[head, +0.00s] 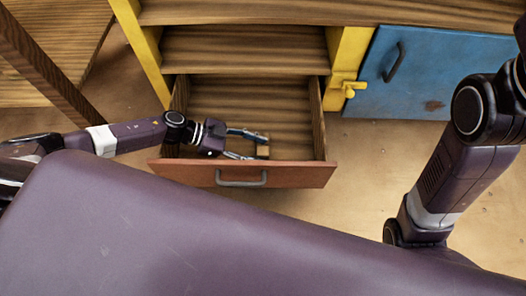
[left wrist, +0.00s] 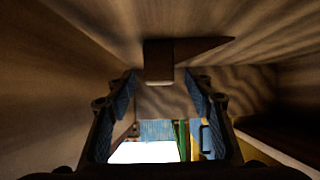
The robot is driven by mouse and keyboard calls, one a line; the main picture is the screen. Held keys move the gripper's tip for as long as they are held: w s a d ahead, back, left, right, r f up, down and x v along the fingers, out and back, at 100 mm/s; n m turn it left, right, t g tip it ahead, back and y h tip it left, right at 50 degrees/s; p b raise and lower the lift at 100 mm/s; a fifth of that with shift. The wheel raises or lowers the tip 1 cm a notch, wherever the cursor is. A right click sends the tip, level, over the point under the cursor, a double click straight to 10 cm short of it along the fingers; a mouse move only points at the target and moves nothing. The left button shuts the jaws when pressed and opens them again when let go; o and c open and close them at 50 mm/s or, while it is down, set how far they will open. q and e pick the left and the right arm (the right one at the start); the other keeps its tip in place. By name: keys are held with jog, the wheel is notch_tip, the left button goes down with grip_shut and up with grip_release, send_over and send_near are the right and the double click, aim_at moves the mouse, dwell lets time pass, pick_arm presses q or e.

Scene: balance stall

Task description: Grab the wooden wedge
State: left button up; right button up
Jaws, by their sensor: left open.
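The wooden wedge (head: 263,151) lies inside the open drawer (head: 243,174), a small light-brown piece at the fingertips of my left gripper (head: 257,146). My left gripper (left wrist: 160,88) is open there, with blue-padded fingers on both sides. The wedge's near end lines up with the gap between the fingertips. I cannot tell whether either finger touches it. My right gripper is out of view.
The drawer has wooden side walls and a reddish front with a grey handle (head: 241,183); my left forearm reaches in over its left side. A yellow-framed cabinet (head: 348,60) with a blue door (head: 415,75) stands behind. Most of the drawer floor is clear.

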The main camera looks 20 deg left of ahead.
pick_arm(q)
jog(key=shift+d, duration=0.2)
jog(key=shift+c, duration=0.7)
jog(key=shift+f, duration=0.1)
jog(key=c, duration=1.2)
jog(key=shift+o, duration=0.2)
